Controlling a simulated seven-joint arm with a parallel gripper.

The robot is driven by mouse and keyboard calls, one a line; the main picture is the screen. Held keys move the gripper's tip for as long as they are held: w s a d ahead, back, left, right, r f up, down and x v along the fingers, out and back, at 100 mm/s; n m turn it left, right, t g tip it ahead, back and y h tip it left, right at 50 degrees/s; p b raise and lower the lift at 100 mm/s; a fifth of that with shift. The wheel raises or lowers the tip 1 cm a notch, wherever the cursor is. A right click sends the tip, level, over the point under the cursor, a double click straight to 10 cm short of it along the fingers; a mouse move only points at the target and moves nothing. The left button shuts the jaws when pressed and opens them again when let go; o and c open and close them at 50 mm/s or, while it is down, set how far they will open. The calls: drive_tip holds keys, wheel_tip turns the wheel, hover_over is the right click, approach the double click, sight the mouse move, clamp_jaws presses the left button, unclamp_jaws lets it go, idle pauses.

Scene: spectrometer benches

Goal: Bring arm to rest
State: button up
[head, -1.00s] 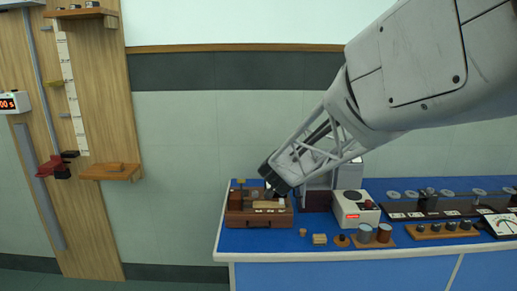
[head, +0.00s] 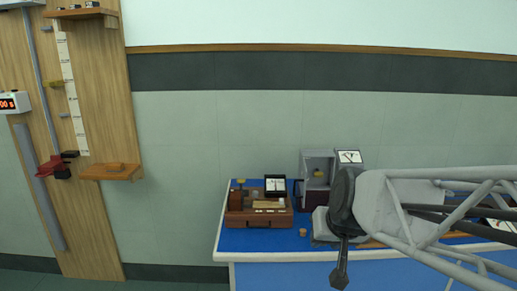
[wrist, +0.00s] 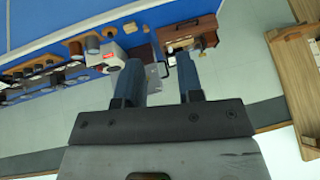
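My gripper (head: 341,276) hangs fingers-down in front of the bench's front edge in the head view, seen edge-on. In the wrist view my gripper (wrist: 161,68) shows two blue-grey fingers with a clear gap between them. It is open, and I see nothing held in the gap. My arm comes in from the right and hides much of the bench's right side in the head view.
The blue-topped bench (head: 238,238) bears a brown wooden case (head: 258,219), a black-framed dial (head: 275,185) and a grey open-fronted cabinet (head: 319,166). A wooden wall panel with a shelf (head: 112,171) stands at left. The floor between is clear.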

drive_tip(key=s+d+f+g+h, duration=0.1)
drive_tip(key=s+d+g, duration=0.1)
drive_tip(key=s, duration=0.5)
drive_tip(key=s+d+f+g+h, duration=0.1)
drive_tip(key=s+d+f, duration=0.1)
drive_tip(key=s, duration=0.4)
drive_tip(key=shift+s+d+f+g, duration=0.15)
drive_tip(key=shift+s+d+g, duration=0.1)
drive_tip(key=shift+s+g, duration=0.15)
idle(1.6)
